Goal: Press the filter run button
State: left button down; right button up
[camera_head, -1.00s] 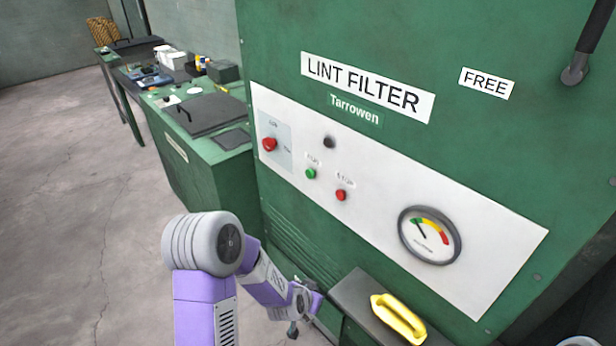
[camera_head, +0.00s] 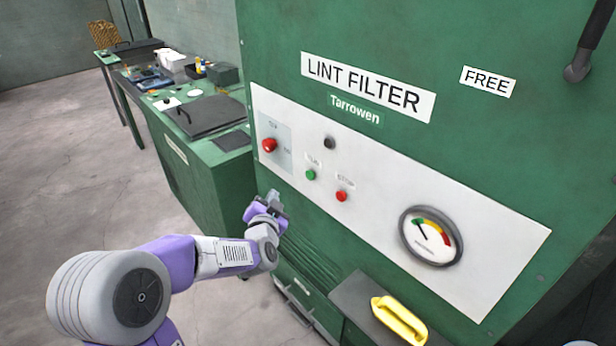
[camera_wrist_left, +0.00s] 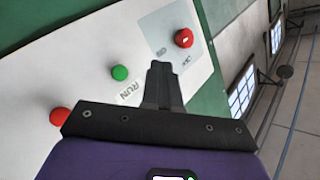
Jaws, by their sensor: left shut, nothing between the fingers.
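The green run button (camera_head: 311,175) sits on the white control panel (camera_head: 480,250) of the green lint filter cabinet. In the left wrist view the green button (camera_wrist_left: 120,72) lies left of my fingers, beside a RUN label (camera_wrist_left: 128,91). My left gripper (camera_head: 272,197) is just below and left of the button in the head view. It also shows in the left wrist view (camera_wrist_left: 160,68), shut and empty, pointing toward the panel. I cannot tell how far its tips are from the panel. My right gripper is not in view.
A red stop button (camera_head: 341,196) is right of the green one; a larger red knob (camera_head: 269,145) is left. A gauge (camera_head: 430,236) is farther right. A yellow handle (camera_head: 398,320) is below. A cluttered green bench (camera_head: 195,165) stands at the left.

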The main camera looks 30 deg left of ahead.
aim_at(310, 175)
pick_arm(q)
jog(key=w+d+p, duration=0.2)
jog(key=w+d, duration=0.1)
jog(key=w, duration=0.5)
jog(key=shift+d, duration=0.2)
dwell(0.3)
jog(key=shift+w+p, duration=0.15)
jog(key=shift+p, duration=0.15)
dwell(1.4)
jog(key=shift+w+d, duration=0.2)
jog(key=shift+w, duration=0.1)
jog(key=shift+w+d+p, duration=0.2)
jog(key=shift+w+p, duration=0.15)
jog(key=shift+w, duration=0.15)
dwell(0.9)
jog(key=shift+s+a, duration=0.35)
jog(key=shift+s, duration=0.55)
jog(key=shift+b, duration=0.3)
